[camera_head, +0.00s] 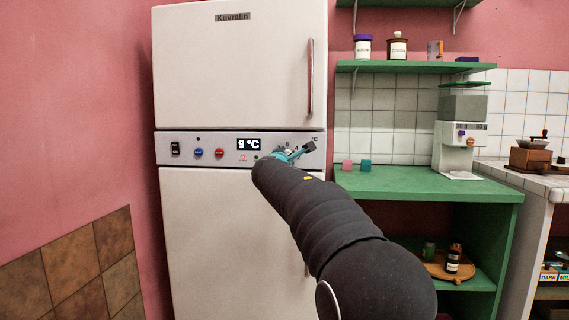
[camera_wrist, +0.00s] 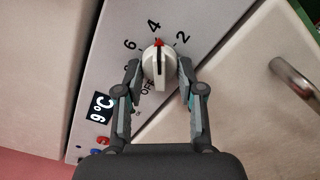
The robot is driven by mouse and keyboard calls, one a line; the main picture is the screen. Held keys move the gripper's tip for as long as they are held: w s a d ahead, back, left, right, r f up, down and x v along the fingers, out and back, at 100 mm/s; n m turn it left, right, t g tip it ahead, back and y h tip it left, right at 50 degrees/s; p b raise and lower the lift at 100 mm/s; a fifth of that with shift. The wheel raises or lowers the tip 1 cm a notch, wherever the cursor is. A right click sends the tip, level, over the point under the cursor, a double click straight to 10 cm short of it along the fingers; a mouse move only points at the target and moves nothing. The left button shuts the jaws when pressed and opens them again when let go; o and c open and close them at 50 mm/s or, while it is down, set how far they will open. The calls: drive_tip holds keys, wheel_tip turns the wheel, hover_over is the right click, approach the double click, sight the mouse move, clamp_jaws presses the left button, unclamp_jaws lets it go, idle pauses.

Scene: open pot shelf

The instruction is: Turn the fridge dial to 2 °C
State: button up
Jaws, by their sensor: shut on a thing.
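The fridge dial (camera_wrist: 159,68) is a round, off-white knob with a dark ridge and a red pointer mark. The mark points close to the 4, slightly on the 2 side. Printed 2, 4, 6 and OFF show around it; part of the scale is hidden by a finger. My gripper (camera_wrist: 160,77) is shut on the dial, one finger on each side. In the head view my gripper (camera_head: 298,153) is at the panel's right end and mostly hides the dial. The fridge display (camera_head: 249,144) reads 9 °C; it also shows in the wrist view (camera_wrist: 102,108).
The control panel (camera_head: 185,157) also carries a dark switch (camera_head: 176,149), a blue button (camera_head: 198,153) and a red button (camera_head: 219,153). The upper door handle (camera_head: 311,77) stands out above the dial. A green counter (camera_head: 430,184) with small cubes is to the right.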

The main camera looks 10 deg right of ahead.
drive_tip(key=m+b, duration=0.3)
drive_tip(key=m, duration=0.1)
drive_tip(key=shift+f+b, duration=0.15)
drive_tip(key=shift+b, duration=0.2)
drive_tip(key=shift+r+m+b, duration=0.15)
drive_tip(key=shift+m+b, duration=0.6)
drive_tip(key=shift+m, duration=0.4)
drive_tip(key=shift+r+m+b, duration=0.15)
drive_tip(key=shift+m+b, duration=0.55)
drive_tip(key=shift+m, duration=0.45)
drive_tip(key=o, duration=1.1)
drive_tip(key=shift+o, duration=0.2)
drive_tip(key=shift+s+a, duration=0.1)
drive_tip(key=v, duration=1.2)
drive_tip(key=shift+r, duration=0.1)
